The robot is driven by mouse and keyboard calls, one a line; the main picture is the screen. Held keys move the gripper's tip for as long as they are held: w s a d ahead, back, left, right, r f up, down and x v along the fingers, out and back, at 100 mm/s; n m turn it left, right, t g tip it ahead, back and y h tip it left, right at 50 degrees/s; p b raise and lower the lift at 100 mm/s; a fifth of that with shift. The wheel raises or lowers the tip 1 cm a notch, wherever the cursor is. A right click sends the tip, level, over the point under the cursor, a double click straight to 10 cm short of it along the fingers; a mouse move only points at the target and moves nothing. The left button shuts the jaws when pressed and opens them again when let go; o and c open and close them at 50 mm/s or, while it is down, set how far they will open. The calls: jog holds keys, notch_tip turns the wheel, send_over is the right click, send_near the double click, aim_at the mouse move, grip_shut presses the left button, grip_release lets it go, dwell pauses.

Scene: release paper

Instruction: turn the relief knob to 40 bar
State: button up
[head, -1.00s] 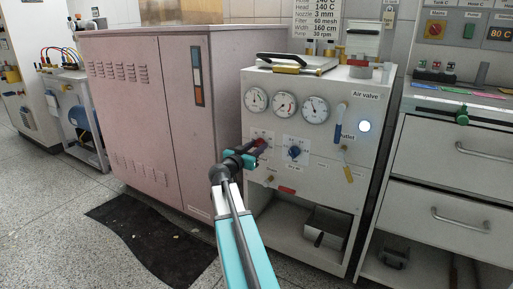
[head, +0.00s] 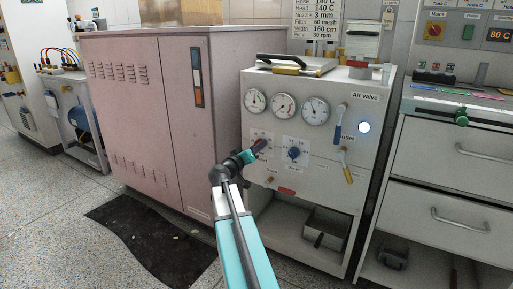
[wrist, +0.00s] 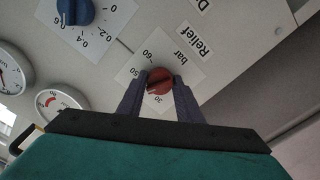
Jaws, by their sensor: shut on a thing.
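The relief knob (wrist: 160,81) is red and round, on a white scale plate labelled "Relief" and "bar" in the wrist view. The numbers 30, 50 and 60 can be read around it; the 40 cannot be made out. A dark line crosses the knob's face, but I cannot tell exactly which value it marks. My gripper (wrist: 159,84) is shut on the knob, one dark finger on each side. In the head view my gripper (head: 258,148) is at the panel's left part and mostly hides the knob.
A blue knob (head: 293,153) with its own scale sits just right of my gripper on the panel (head: 330,180). Round gauges (head: 284,107) are above. A pink cabinet (head: 150,120) stands left.

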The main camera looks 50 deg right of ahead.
jog(key=shift+s+n+p, duration=0.15)
jog(key=shift+n+p, duration=0.25)
jog(key=shift+n, duration=0.9)
jog(key=o, duration=1)
jog(key=shift+o, duration=0.2)
jog(key=p+v, duration=0.3)
jog(key=v, duration=1)
jog(key=shift+a+p, duration=0.3)
jog(key=shift+a, duration=0.1)
